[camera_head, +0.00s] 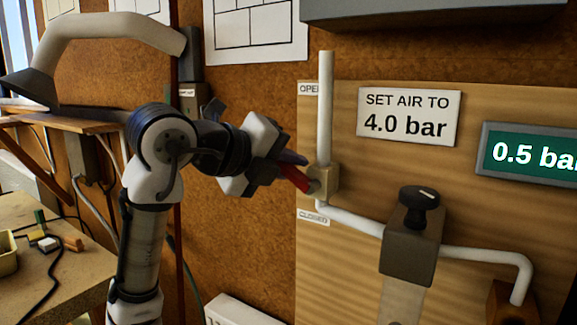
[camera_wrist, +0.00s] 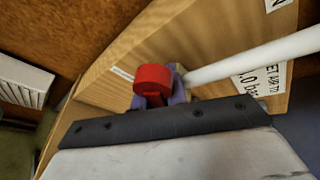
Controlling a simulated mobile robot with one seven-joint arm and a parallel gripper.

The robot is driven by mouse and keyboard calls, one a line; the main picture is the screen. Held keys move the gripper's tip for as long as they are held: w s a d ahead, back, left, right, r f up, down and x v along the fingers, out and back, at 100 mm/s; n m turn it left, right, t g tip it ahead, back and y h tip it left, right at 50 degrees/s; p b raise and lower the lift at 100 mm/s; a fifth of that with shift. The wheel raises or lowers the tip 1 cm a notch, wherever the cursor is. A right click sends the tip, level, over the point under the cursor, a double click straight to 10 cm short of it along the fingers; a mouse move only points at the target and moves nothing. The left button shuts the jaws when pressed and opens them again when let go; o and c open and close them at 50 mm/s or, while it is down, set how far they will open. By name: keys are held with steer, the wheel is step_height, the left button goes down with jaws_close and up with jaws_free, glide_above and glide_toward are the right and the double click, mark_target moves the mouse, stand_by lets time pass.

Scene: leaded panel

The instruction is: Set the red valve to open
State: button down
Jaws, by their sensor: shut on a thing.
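The red valve handle (camera_head: 296,178) sits on a tan valve body (camera_head: 323,180) on a white pipe (camera_head: 325,110). In the head view the handle points left and slightly up from the valve body, between the "OPEN" label (camera_head: 308,88) above and the "CLOSED" label (camera_head: 314,218) below. My gripper (camera_head: 290,168) is shut on the handle. In the wrist view the red handle (camera_wrist: 153,78) shows between the gripper's purple-grey fingers (camera_wrist: 158,95). The fingers cover part of the handle.
A wooden panel (camera_head: 345,285) carries a sign (camera_head: 408,117) reading "SET AIR TO 4.0 bar". A green display (camera_head: 530,155) reads 0.5 bar. A black knob (camera_head: 418,207) sits on a grey block to the right. A workbench (camera_head: 60,285) with small blocks stands at left.

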steer(key=c, duration=1.4)
jaws_free()
steer(key=b+v, duration=0.3)
steer(key=v, duration=1.1)
steer(key=shift+w, duration=0.1)
steer(key=shift+c, duration=0.4)
